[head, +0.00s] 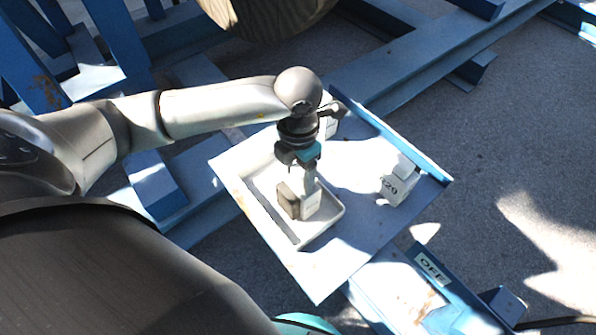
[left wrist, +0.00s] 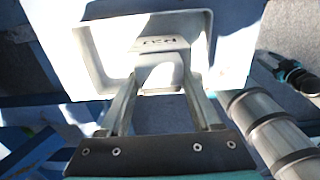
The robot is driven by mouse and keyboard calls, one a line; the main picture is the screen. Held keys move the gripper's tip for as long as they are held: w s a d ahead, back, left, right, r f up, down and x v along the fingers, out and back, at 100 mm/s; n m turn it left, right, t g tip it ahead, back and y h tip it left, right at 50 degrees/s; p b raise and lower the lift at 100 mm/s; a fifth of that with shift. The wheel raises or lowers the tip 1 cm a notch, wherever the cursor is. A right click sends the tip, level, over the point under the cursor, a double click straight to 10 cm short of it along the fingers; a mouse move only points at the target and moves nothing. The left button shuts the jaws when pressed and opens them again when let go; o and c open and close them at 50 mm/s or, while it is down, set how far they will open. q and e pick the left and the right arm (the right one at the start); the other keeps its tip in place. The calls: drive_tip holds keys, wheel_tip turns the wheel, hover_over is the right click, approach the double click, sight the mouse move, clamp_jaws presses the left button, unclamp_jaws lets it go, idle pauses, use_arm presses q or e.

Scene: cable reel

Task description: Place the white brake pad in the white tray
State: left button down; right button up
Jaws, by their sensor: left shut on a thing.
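The white tray (head: 325,228) sits on a pale, blue-edged platform. My left gripper (head: 301,180) points down over it, shut on the white brake pad (head: 309,204), a small block with a shaded side. The pad is inside the tray's outline; I cannot tell whether it touches the floor. In the left wrist view the gripper's fingers (left wrist: 160,85) are on either side of the pad (left wrist: 161,77), with the tray's rim (left wrist: 85,42) around them. Dark lettering shows just beyond the pad.
A white block marked "20" (head: 398,185) stands on the platform (head: 350,178) to the tray's right. Another pale block (head: 330,127) is partly hidden behind my left wrist. Blue steel beams (head: 420,62) and a wooden reel (head: 265,15) lie behind. Clear platform lies between tray and marked block.

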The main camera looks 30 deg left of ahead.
use_arm(q)
drive_tip(key=shift+c, duration=0.4)
unclamp_jaws()
drive_tip(key=shift+r+p, duration=0.3)
wheel_tip(320, 180, up, 12)
drive_tip(key=p, duration=0.2)
drive_tip(key=shift+f, duration=0.2)
